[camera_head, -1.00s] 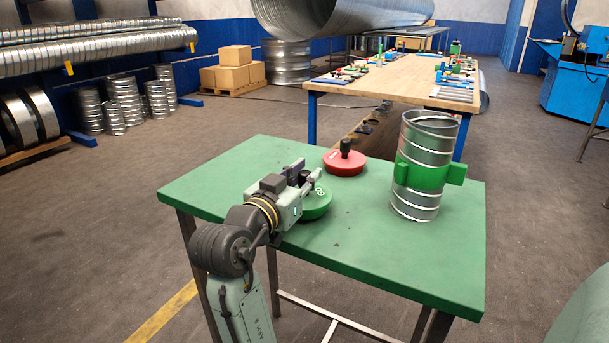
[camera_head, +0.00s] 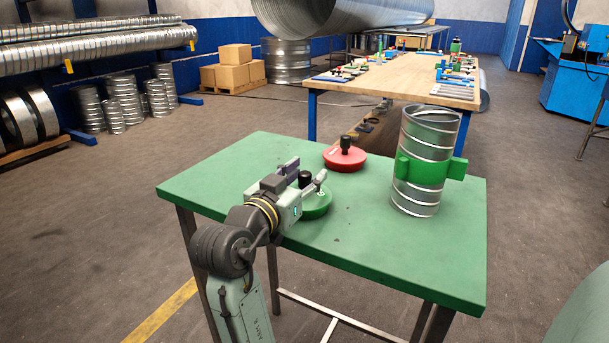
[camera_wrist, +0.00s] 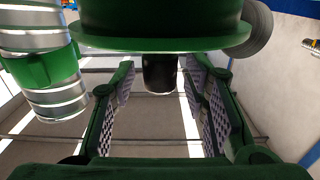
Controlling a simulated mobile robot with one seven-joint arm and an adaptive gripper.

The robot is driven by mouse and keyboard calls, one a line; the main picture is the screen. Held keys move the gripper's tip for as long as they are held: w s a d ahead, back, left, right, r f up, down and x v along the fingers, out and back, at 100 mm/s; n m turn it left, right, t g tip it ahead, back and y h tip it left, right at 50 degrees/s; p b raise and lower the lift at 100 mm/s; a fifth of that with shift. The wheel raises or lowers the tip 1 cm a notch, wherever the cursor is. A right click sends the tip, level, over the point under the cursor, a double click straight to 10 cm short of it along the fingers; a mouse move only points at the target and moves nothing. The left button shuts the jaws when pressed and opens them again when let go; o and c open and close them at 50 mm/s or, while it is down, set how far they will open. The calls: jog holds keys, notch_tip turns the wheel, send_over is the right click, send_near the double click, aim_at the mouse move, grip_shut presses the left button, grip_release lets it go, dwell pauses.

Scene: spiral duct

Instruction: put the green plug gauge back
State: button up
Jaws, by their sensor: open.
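The green plug gauge (camera_head: 317,206) is a round disc with a black knob (camera_head: 304,179), lying flat on the green table (camera_head: 390,255). My gripper (camera_head: 306,173) is open, with a finger on each side of the knob. In the wrist view the gauge's green disc (camera_wrist: 160,43) fills the top. Its dark knob (camera_wrist: 160,74) points down between the spread fingers of my gripper (camera_wrist: 160,105), with a gap on both sides. My gripper partly hides the disc in the head view.
A red plug gauge (camera_head: 345,160) with a black knob lies just behind. A spiral duct piece (camera_head: 423,140) in a green holder (camera_head: 428,173) stands at the table's right. The table's front is clear. A wooden bench (camera_head: 400,79) with tools stands behind.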

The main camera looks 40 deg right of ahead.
jog(key=shift+f, duration=0.1)
jog(key=shift+r+p, duration=0.45)
jog(key=shift+r, duration=0.15)
jog(key=shift+a, duration=0.35)
jog(key=b+v, duration=0.2)
jog(key=v, duration=0.9)
jog(key=shift+s, duration=0.15)
jog(key=shift+a+r, duration=0.1)
jog(key=shift+a, duration=0.1)
